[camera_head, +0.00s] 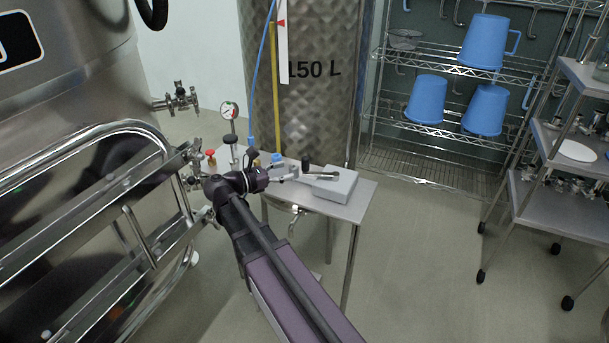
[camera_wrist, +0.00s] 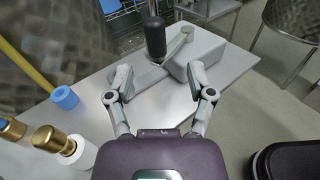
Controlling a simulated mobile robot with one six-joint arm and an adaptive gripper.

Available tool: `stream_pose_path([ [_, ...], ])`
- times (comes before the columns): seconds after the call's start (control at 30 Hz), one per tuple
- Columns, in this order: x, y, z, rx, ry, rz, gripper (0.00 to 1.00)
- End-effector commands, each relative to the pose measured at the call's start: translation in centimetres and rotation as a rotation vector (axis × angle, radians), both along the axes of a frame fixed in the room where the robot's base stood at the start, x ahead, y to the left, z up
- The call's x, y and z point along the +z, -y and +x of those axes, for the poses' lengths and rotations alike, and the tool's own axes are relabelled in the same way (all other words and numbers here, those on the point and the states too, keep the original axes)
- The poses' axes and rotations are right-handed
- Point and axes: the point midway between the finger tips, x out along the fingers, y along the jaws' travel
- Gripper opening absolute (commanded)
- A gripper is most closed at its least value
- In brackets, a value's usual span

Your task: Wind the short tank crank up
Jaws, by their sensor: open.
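The crank shows in the wrist view as an upright black handle (camera_wrist: 155,38) on a grey crank arm (camera_wrist: 176,46). It is mounted at a light grey box (camera_wrist: 226,62) on the small steel table. In the head view the black handle (camera_head: 306,163) and the grey box (camera_head: 338,187) are just right of my gripper (camera_head: 286,176). In the wrist view my gripper (camera_wrist: 160,79) has its two fingers spread and empty. The handle is ahead of the fingertips, roughly between them and apart from them. The crank's mounting is partly hidden.
The steel table (camera_head: 357,203) also holds a blue cap (camera_wrist: 64,98) and brass-topped fittings (camera_wrist: 53,140) left of my gripper. A 150 L tank (camera_head: 310,110) stands behind, and a large steel vat (camera_head: 80,90) is at left. Open floor (camera_head: 420,270) lies to the right.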

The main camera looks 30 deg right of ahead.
Motion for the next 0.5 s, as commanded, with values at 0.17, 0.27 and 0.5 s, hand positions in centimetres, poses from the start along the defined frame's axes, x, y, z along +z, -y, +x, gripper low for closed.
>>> stream_pose_path([
  [0.17,-0.07,-0.26,0.45,0.003,-0.048,-0.055,0.69],
  [0.27,0.09,-0.31,0.48,0.004,-0.055,-0.064,0.69],
  [0.5,0.14,-0.38,0.49,0.005,-0.054,-0.063,0.69],
])
